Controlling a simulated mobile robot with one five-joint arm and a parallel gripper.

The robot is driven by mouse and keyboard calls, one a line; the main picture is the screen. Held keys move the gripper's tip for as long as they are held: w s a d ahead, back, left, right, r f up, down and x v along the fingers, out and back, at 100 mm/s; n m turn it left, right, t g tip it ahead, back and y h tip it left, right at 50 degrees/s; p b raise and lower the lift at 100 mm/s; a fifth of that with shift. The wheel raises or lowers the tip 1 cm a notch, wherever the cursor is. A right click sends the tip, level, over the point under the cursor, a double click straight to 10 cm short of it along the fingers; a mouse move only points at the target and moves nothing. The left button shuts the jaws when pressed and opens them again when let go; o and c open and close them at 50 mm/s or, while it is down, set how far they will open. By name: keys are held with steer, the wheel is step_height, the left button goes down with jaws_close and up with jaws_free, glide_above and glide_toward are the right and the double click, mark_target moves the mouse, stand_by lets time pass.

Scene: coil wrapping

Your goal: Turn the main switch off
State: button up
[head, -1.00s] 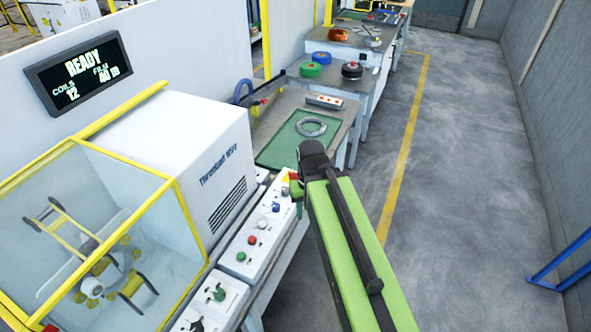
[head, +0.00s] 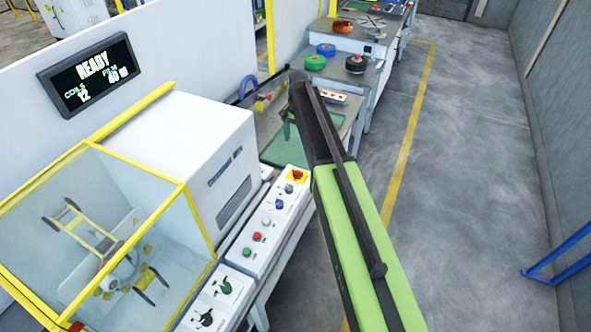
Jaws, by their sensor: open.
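A control panel (head: 262,222) on the machine's front bench carries a row of small knobs and buttons. At its far end is a red knob on a yellow plate (head: 297,174). A smaller box nearer me has a green rotary switch (head: 225,287) and a black rotary switch (head: 205,318). Labels are too small to read, so I cannot tell which is the main switch. My gripper (head: 287,126) is small and partly hidden by my arm's dark end. It is open, appears empty, and is beyond the panel's far end, over the green-mat table.
The wrapping machine (head: 190,140) with its yellow-framed clear guard (head: 110,240) stands left of the panel. Its display (head: 90,72) reads READY. Tables with coloured coils (head: 315,62) stand beyond. The floor (head: 470,180) on the right is free.

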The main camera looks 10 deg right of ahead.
mark_target(298, 171)
step_height(298, 171, down, 17)
steer(key=b, duration=1.6)
steer(key=shift+f+b, duration=0.15)
steer(key=shift+b, duration=0.15)
steer(key=shift+c, duration=0.4)
